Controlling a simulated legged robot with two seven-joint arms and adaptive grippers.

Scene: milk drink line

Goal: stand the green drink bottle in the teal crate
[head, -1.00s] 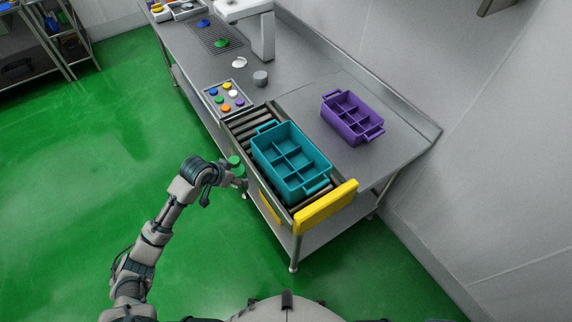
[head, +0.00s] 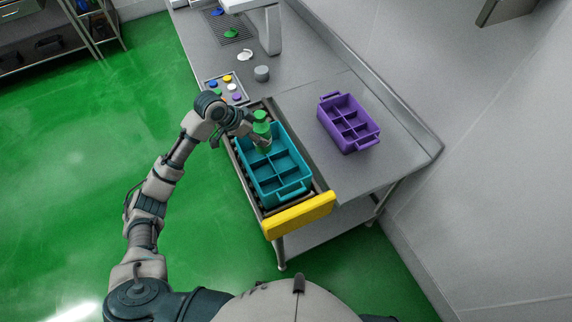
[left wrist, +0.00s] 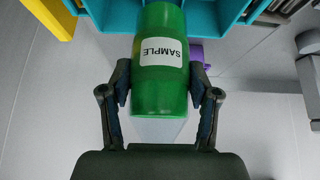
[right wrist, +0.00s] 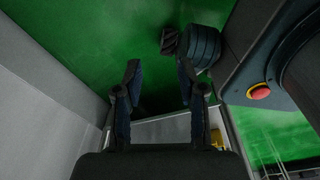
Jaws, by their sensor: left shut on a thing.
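The green drink bottle (head: 262,133) has a green cap and a white label. My left gripper (head: 246,127) is shut on it and holds it upright over the far left part of the teal crate (head: 288,192). In the left wrist view the bottle (left wrist: 160,85) sits between both fingers, its label reading SAMPLE, with the teal crate (left wrist: 112,16) beyond it. Whether the bottle's base is inside a compartment is hidden. My right gripper (right wrist: 158,88) is open and empty, away from the crates.
The teal crate stands on a roller conveyor with a yellow end stop (head: 298,215). A purple crate (head: 349,122) is on the steel table to the right. A tray of coloured caps (head: 226,90) and a grey cylinder (head: 262,73) lie farther back.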

